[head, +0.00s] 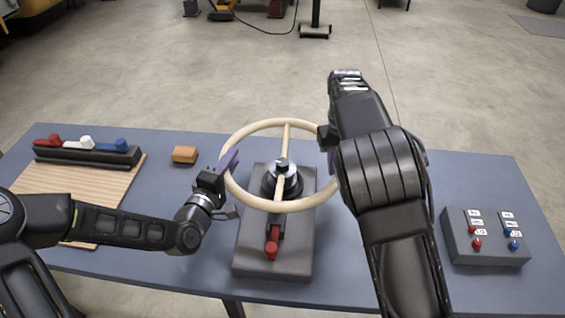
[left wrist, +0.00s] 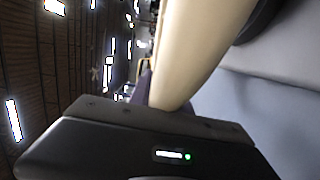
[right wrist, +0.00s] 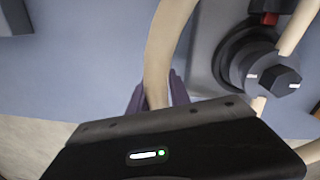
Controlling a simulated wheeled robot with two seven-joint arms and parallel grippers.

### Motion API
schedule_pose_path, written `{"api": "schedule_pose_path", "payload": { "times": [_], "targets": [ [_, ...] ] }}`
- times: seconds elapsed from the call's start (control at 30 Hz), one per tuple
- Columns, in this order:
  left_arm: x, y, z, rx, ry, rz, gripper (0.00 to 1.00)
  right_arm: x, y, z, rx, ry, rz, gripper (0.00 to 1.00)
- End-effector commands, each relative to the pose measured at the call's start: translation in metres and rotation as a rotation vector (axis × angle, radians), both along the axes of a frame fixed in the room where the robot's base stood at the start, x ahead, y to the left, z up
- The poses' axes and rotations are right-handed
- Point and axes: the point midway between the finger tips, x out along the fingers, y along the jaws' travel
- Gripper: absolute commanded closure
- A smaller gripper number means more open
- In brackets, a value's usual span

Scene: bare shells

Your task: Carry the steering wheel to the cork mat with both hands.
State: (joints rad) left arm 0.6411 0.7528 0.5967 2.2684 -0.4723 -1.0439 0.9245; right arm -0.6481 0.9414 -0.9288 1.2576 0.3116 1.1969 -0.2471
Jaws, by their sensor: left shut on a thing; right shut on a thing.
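The steering wheel (head: 262,125) is a cream ring with a spoke across it, over a grey block (head: 255,262) with a dark round hub and a red lever (head: 271,248). I cannot tell whether it rests on the hub or is just above. My left gripper (head: 229,160) is shut on the left rim; the rim also fills the left wrist view (left wrist: 185,50). My right gripper (right wrist: 155,95) is shut on the right rim; in the head view my right arm mostly hides it. The tan, lined mat (head: 85,197) at the table's left looks like the cork mat, partly hidden by my left arm.
A black rack (head: 85,154) with red, white and blue pieces stands at the mat's back edge. An orange-brown block (head: 185,154) lies between mat and wheel. A grey box (head: 484,240) with red and blue knobs stands at right. The blue table (head: 175,255) is otherwise mostly clear.

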Motion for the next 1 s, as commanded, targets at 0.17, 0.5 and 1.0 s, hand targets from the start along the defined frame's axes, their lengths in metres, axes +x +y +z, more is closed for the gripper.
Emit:
{"api": "schedule_pose_path", "payload": {
  "times": [0.17, 0.5, 1.0],
  "targets": [
    [0.0, 0.0, 0.024, 0.001, -0.004, 0.0, 1.0, 0.001, 0.0, 0.024, 0.0, -0.004, 0.0, 1.0],
    [0.0, 0.0, 0.035, 0.001, -0.003, -0.001, 1.0, 0.001, 0.0, 0.035, 0.0, -0.004, 0.0, 1.0],
    [0.0, -0.001, 0.035, 0.0, -0.004, -0.001, 1.0, 0.001, 0.0, 0.034, -0.001, -0.004, 0.0, 1.0]
  ]
}}
